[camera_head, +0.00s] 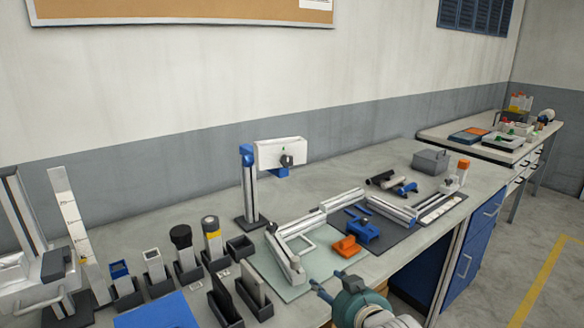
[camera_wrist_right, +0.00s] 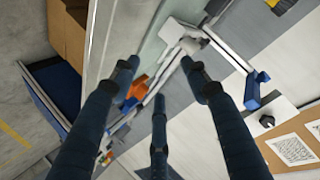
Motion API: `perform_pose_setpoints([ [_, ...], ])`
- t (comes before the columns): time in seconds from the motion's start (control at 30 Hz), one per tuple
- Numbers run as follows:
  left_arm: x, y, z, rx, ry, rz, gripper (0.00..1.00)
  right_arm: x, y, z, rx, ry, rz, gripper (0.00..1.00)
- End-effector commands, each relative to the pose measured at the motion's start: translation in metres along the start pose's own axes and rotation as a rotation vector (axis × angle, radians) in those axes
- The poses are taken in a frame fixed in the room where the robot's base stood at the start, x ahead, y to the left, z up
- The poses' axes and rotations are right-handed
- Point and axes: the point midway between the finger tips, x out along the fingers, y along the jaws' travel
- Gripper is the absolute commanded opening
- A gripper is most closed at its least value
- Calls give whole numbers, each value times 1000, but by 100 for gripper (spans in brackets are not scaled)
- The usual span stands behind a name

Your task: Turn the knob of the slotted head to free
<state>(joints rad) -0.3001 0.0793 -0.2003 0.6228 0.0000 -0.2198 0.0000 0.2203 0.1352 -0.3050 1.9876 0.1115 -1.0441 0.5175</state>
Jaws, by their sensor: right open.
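The white slotted head (camera_head: 281,153) sits on a blue bracket beside an upright post (camera_head: 250,190) at the back of the bench. Its dark knob (camera_head: 286,160) is on the front face, under a small green mark; where the knob points is too small to tell. In the right wrist view the head (camera_wrist_right: 288,112) and its knob (camera_wrist_right: 267,121) lie to the right of my fingers. My right gripper (camera_head: 328,283) is open and empty at the bench's front edge, well in front of the head and apart from it. My left gripper is not in view.
A blue clamp (camera_head: 362,232) and rails are to the right. Several dark holders stand at the left. The bench behind the head is clear.

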Motion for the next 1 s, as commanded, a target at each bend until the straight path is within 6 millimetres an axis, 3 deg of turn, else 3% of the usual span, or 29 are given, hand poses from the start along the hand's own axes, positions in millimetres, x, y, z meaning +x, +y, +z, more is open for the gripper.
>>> perform_pose_setpoints([
  [0.03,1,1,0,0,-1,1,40,4,-14,-29,13,49,-29,46],
  [0.3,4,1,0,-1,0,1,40,-4,-97,-175,111,283,-217,46],
  [0.4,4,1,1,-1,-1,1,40,-12,-119,-209,135,332,-270,46],
  [0.5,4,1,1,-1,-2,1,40,-17,-130,-225,148,356,-297,46],
  [0.67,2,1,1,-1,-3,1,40,-10,-135,-234,152,361,-304,46],
  [1.0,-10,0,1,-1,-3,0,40,40,-150,-254,150,360,-302,46],
])
